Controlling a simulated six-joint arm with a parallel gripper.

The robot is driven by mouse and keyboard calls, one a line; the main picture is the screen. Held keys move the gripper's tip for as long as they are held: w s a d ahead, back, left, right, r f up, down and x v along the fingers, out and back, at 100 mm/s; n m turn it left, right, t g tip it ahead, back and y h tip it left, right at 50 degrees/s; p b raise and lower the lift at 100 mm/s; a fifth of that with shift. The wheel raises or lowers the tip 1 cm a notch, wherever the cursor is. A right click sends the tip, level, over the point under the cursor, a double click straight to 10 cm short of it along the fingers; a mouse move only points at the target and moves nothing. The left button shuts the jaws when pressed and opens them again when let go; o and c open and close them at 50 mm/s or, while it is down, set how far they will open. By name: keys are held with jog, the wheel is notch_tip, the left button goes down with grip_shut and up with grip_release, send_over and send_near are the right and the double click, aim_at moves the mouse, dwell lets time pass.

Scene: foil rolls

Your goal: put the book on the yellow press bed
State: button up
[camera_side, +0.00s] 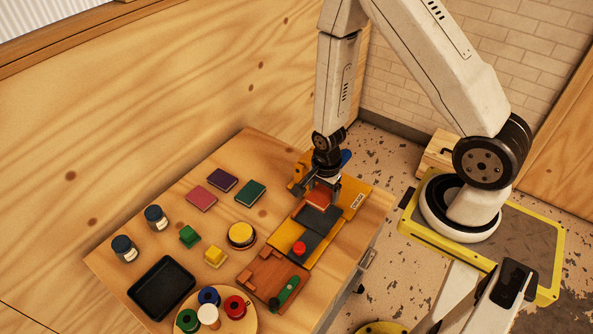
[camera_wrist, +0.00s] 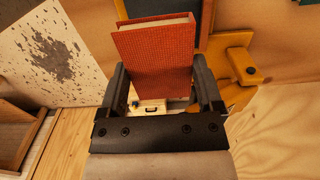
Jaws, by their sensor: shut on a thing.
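The book (camera_side: 320,198) has an orange-red cover. In the wrist view the book (camera_wrist: 155,58) stands between my two fingers, its pale page edge showing along the top. My gripper (camera_side: 322,186) is shut on it and points down over the far end of the yellow press bed (camera_side: 350,203). Part of the yellow press (camera_wrist: 243,66) shows to the right of the book in the wrist view. A dark plate (camera_side: 318,217) lies on the bed just in front of the book. I cannot tell whether the book touches the bed.
Purple (camera_side: 223,179), pink (camera_side: 201,197) and green (camera_side: 250,191) books lie to the left on the table. A round yellow-topped pad (camera_side: 241,235), a black tray (camera_side: 160,287), two jars and a disc of coloured spools (camera_side: 235,306) stand nearer. A red knob (camera_side: 299,248) sits on the press.

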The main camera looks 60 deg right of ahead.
jog(key=shift+d+f, duration=0.1)
jog(key=shift+f, duration=0.1)
send_over(321, 215)
jog(key=shift+f, duration=2.1)
jog(key=shift+f, duration=1.75)
jog(key=shift+f, duration=0.1)
jog(key=o, duration=1.2)
jog(key=shift+c, duration=0.2)
jog(key=shift+r, duration=0.2)
jog(key=shift+r, duration=5.9)
